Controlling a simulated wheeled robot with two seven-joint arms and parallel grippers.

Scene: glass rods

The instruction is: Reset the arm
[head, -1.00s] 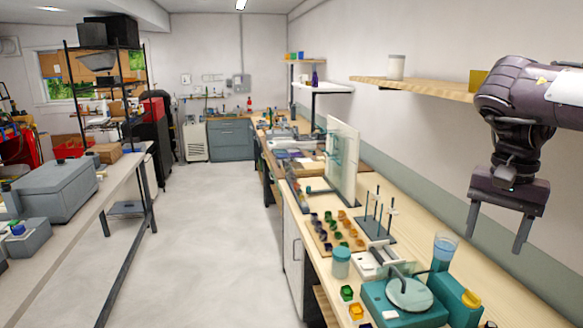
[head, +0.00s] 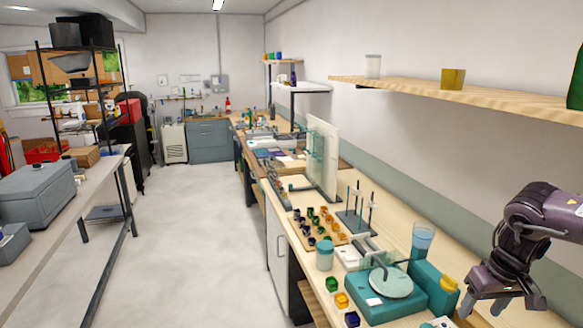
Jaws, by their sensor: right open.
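My right arm comes in at the lower right of the head view. Its gripper (head: 503,303) hangs low over the right end of the wooden bench, to the right of the teal device. Its fingers are spread and I see nothing between them. My left gripper is not in the head view. A rack of glass rods (head: 357,212) stands upright on the bench, left of and beyond the gripper, apart from it.
A teal device with a round plate (head: 391,283), a clear cup (head: 422,238) and a lidded jar (head: 325,255) stand near the gripper. Small coloured pots (head: 318,224) sit on a board. A wall shelf (head: 455,88) runs above. The floor (head: 185,240) is clear.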

